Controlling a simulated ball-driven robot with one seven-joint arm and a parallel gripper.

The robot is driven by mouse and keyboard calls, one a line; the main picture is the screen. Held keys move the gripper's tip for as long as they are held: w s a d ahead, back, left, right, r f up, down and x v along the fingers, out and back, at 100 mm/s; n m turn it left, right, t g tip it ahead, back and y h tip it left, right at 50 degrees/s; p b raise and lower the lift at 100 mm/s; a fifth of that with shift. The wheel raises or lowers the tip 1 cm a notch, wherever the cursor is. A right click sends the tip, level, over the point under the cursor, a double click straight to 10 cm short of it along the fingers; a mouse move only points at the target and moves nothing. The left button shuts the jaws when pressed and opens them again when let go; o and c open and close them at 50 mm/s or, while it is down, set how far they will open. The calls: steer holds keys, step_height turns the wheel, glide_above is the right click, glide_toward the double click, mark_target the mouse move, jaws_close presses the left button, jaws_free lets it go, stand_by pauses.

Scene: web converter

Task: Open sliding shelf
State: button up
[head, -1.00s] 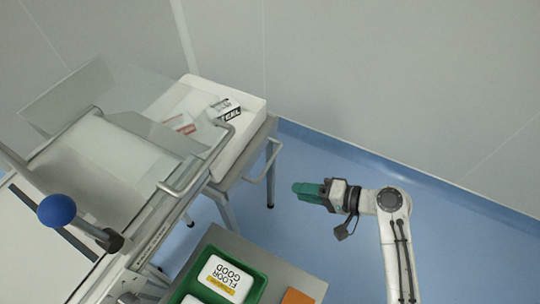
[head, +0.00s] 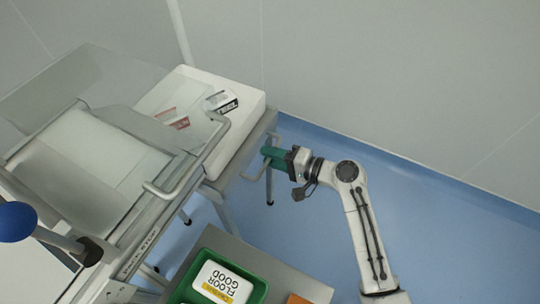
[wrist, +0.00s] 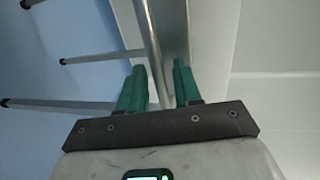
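The white sliding shelf (head: 238,137) sits at the right end of the machine, with small packages lying in it. A metal bar handle (head: 253,178) juts out at the right end of its frame. My gripper (head: 268,156) is at this handle, with its green fingers partly overlapping it. In the wrist view my gripper (wrist: 159,80) is open, its two fingers apart. A metal bar (wrist: 151,40) runs down into the gap between them. Whether either finger touches the bar cannot be told.
A clear cover with a bent metal handle (head: 150,189) is left of the shelf. A blue knob (head: 17,221) is at the far left. A green tray (head: 248,272) with a white package (head: 222,283) stands on a grey table at the front. Blue floor on the right is clear.

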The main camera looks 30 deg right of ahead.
steer(key=shift+w+a, duration=0.2)
steer(key=shift+w, duration=0.05)
steer(key=shift+c, duration=0.2)
jaws_close()
steer(key=shift+f, duration=0.1)
